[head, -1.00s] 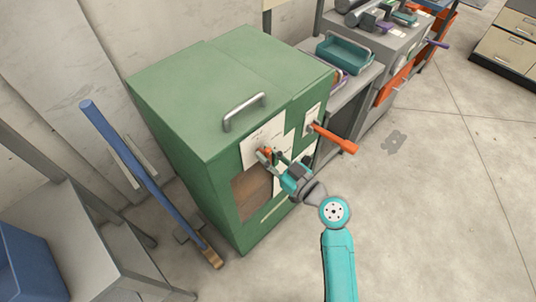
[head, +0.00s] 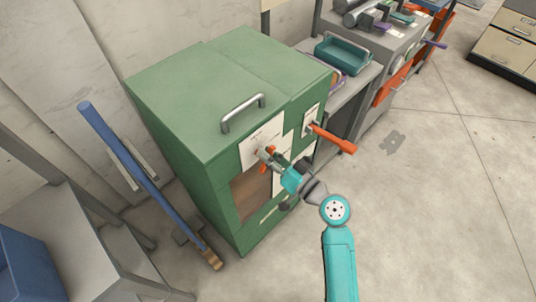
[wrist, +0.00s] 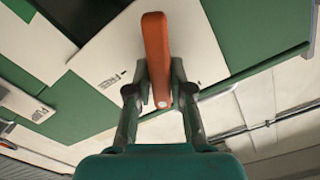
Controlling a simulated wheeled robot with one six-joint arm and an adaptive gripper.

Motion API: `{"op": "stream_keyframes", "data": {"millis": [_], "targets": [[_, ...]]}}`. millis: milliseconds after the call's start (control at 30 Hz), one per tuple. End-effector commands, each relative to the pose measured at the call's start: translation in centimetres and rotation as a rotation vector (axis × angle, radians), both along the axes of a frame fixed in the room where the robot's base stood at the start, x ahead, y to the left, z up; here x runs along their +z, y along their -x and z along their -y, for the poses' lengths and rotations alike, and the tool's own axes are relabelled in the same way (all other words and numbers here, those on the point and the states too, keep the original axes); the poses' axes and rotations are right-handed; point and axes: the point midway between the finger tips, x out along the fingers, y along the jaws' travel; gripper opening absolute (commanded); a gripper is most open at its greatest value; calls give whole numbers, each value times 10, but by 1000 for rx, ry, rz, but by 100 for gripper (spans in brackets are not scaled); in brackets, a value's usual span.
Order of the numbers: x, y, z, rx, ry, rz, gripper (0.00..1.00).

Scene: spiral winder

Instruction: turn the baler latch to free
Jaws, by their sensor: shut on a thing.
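The baler is a green cabinet (head: 190,155) in the head view, with white label plates on its front. The baler latch (wrist: 156,45) is an orange bar in the wrist view, in front of a white plate. It also shows as small orange bits (head: 270,151) beside my fingers in the head view. My gripper (wrist: 159,78) is shut on the latch, one finger on each side of it. A small "FREE" mark (wrist: 113,80) with an arrow is printed on the plate, left of the latch. My gripper hides most of the latch in the head view.
A longer orange lever (head: 332,138) sticks out of the baler's front, right of my gripper. A metal handle (head: 243,112) is on top. A blue-handled broom (head: 145,175) leans at the left. Benches stand at the back right. Floor at the right is clear.

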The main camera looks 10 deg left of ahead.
Motion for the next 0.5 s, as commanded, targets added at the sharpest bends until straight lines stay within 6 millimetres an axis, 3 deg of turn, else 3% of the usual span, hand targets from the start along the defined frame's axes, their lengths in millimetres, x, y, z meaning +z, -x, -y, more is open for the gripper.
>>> {"op": "stream_keyframes", "data": {"millis": [500], "targets": [[-8, -3, 3, 1, -299, -392, 0]]}}
